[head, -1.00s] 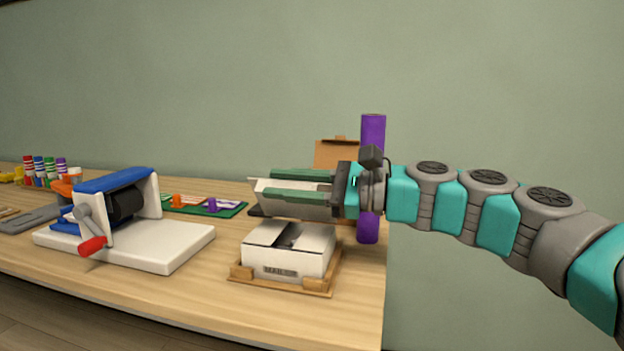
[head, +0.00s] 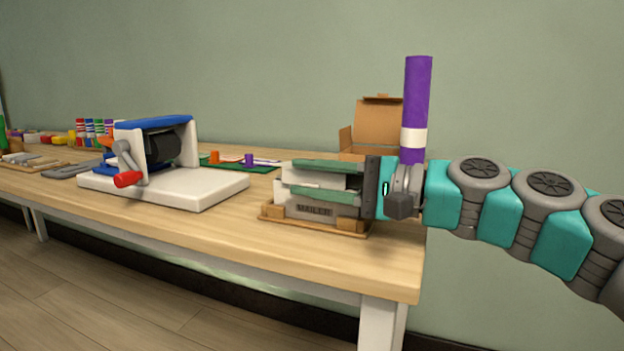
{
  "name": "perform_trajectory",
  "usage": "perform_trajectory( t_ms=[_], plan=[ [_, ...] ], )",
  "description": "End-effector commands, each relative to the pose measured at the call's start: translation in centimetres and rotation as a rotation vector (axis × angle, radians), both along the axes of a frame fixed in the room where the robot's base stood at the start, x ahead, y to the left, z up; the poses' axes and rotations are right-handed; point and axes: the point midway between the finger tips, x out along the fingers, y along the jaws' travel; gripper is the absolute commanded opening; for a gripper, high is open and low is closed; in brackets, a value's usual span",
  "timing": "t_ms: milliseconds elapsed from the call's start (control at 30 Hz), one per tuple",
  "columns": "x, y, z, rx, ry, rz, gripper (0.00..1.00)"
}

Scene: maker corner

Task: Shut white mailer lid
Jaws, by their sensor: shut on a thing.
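The white mailer (head: 318,209) is a low box marked "MAILER" on its front. It sits in a wooden holder (head: 350,234) near the table's right end. My gripper (head: 318,181) reaches in from the right, with its two green fingers level across the top of the mailer. It is shut on the white mailer lid (head: 315,178), a pale panel showing between the fingers. The fingers hide much of the lid and the box top, so I cannot tell how far the lid is down.
A white-based crank machine (head: 165,170) with a red handle stands to the left. An open brown carton (head: 378,125) is behind the mailer. A purple tube (head: 416,95) rises upright behind my wrist. Bare tabletop (head: 250,240) lies in front.

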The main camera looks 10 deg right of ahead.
Motion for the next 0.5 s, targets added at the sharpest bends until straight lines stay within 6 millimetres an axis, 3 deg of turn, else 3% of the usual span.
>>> perform_trajectory(
  t_ms=[500],
  plan=[
    [0.02, -0.03, -0.71, -0.034, -0.050, -0.001, 0.00]
  ],
)
